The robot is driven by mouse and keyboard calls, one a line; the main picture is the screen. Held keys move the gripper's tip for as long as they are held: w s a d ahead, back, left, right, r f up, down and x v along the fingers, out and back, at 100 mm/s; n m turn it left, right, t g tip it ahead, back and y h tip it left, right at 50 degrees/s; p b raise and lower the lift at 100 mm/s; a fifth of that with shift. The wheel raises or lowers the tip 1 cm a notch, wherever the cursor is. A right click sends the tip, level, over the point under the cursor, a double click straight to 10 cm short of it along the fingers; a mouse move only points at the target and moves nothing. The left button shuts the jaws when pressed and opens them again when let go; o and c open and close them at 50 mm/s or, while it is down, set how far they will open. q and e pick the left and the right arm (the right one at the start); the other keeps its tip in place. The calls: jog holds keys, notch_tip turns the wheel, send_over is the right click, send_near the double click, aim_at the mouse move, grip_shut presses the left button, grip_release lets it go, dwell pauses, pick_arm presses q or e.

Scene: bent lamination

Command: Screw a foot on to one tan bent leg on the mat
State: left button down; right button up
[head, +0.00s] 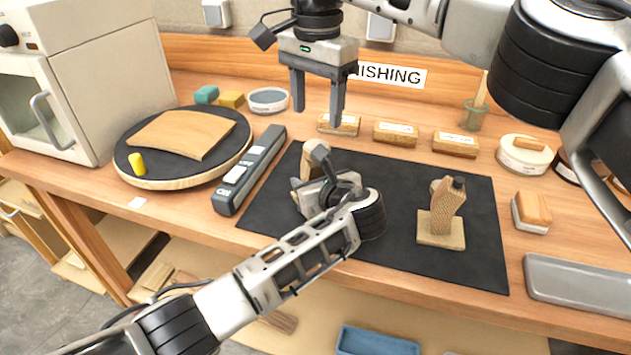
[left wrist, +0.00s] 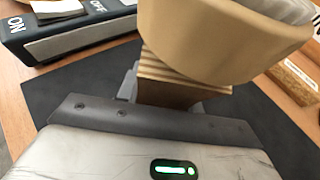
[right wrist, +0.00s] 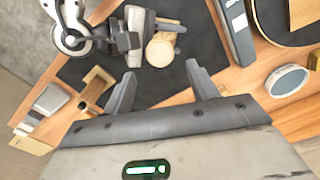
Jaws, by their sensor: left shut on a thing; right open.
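My left gripper (head: 312,187) is low over the black mat (head: 395,173), shut on a tan wooden piece (head: 316,151). In the left wrist view this piece shows layered edges (left wrist: 180,88) between the fingers and a wide rounded part (left wrist: 222,45) above. In the right wrist view it shows a pale round face (right wrist: 160,52). A tan bent leg (head: 442,207) stands on a square wooden base (head: 440,232) at the mat's right, with a dark tip (head: 458,184). My right gripper (head: 317,112) is open and empty above the mat's back edge. No separate foot is clearly visible.
A round black board (head: 236,150) with a curved tan panel (head: 181,134) and a yellow cylinder (head: 137,164) lies left, beside a grey switch bar (head: 250,168). Several labelled wooden blocks (head: 396,133) line the back. A grey tray (head: 580,283) is at the right.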

notch_tip(320, 180, down, 7)
jog(key=shift+r, duration=0.1)
jog(key=shift+c, duration=0.4)
jog(key=c, duration=0.9)
jog(key=o, duration=1.1)
jog(key=shift+c, duration=0.2)
jog(key=shift+r, duration=2.3)
jog(key=shift+o, duration=0.4)
